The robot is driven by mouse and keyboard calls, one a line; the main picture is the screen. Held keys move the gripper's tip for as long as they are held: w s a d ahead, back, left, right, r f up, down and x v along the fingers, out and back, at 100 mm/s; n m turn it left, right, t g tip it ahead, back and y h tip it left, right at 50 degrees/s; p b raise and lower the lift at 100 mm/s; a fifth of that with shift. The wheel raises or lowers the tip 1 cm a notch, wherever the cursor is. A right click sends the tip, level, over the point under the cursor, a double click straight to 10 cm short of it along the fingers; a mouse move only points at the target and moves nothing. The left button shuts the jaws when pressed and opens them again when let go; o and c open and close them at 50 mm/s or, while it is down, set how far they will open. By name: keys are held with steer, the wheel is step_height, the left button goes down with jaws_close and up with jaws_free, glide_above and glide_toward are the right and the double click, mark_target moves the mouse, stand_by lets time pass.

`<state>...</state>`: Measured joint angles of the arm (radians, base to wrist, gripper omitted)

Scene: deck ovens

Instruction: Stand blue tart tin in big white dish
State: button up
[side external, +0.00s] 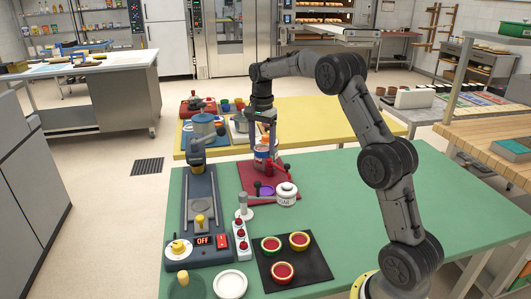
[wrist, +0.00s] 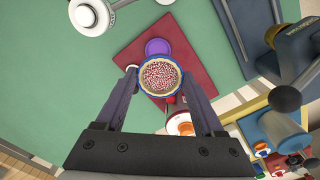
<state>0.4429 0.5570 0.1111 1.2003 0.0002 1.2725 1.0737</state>
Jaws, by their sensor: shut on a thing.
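My gripper (wrist: 160,76) is shut on the blue tart tin (wrist: 160,91), one finger on each side of its rim. The tin is round with a blue rim, filled with pinkish-white beads. In the side view my gripper (side external: 265,153) is above the far part of the dark red mat, and the tin there is small and partly hidden. A white round dish (side external: 230,284) lies at the near front edge of the green table, well apart from my gripper; nothing shows in it.
A black tray (side external: 310,267) holds three red-filled tarts. A press with an OFF display (side external: 203,240) and a red-buttoned white box (side external: 240,240) stand left. The green table's right part is clear.

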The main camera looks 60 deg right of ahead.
steer(key=a+n, duration=0.2)
steer(key=a, duration=0.8)
steer(key=n, duration=0.7)
glide_above(230, 285)
steer(key=shift+f, duration=7.05)
steer(key=shift+f, duration=0.55)
steer(key=o, duration=1.3)
steer(key=shift+c, duration=0.2)
step_height(230, 285, up, 11)
